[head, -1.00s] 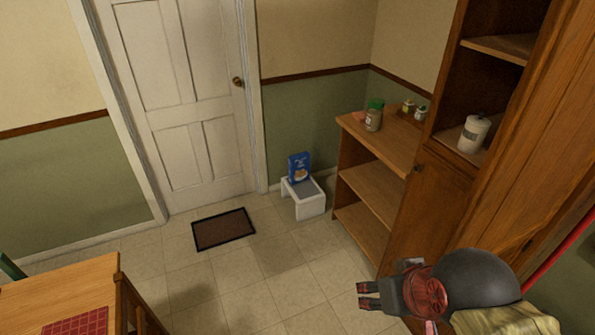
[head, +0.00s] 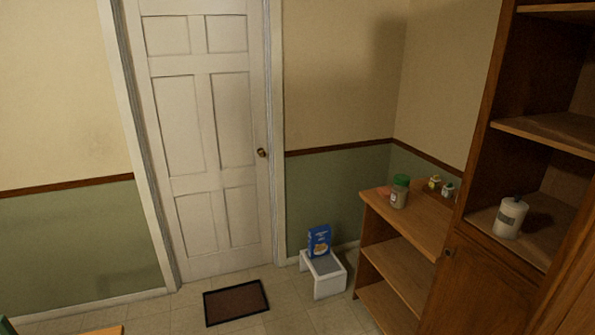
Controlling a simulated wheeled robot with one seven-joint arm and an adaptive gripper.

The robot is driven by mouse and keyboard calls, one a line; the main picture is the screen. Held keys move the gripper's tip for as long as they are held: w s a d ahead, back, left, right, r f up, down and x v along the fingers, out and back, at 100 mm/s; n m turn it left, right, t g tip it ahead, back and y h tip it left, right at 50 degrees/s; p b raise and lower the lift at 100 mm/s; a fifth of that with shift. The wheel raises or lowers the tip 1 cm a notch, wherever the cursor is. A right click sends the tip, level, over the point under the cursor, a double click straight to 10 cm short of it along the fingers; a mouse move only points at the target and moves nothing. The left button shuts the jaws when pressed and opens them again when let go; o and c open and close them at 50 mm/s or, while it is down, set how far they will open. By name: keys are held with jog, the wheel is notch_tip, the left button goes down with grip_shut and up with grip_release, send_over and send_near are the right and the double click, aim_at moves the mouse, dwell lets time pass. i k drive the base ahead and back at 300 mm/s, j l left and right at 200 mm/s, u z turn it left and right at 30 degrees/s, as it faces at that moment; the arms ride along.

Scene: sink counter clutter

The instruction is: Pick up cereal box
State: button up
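A blue cereal box (head: 319,241) stands upright on a small white step stool (head: 328,283) with a grey top. The stool is on the floor by the green wall, between the white door and the wooden shelf unit. My gripper is not in the head view now.
A dark doormat (head: 236,302) lies in front of the door (head: 205,140). An open wooden shelf (head: 404,225) right of the stool carries a green-lidded jar (head: 399,191) and small bottles. A tall cabinet (head: 490,272) with a white canister (head: 510,217) is at right. Tiled floor before the stool looks clear.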

aim_at(319, 237)
jog(key=i+u, duration=0.15)
jog(key=i, duration=1.8)
jog(key=i+j+z, duration=0.1)
jog(key=i+z, duration=0.3)
jog(key=i+j+z, duration=0.35)
jog(key=i, duration=0.25)
jog(key=i+j+z, duration=0.8)
jog(key=i+j, duration=0.05)
jog(key=j, duration=0.1)
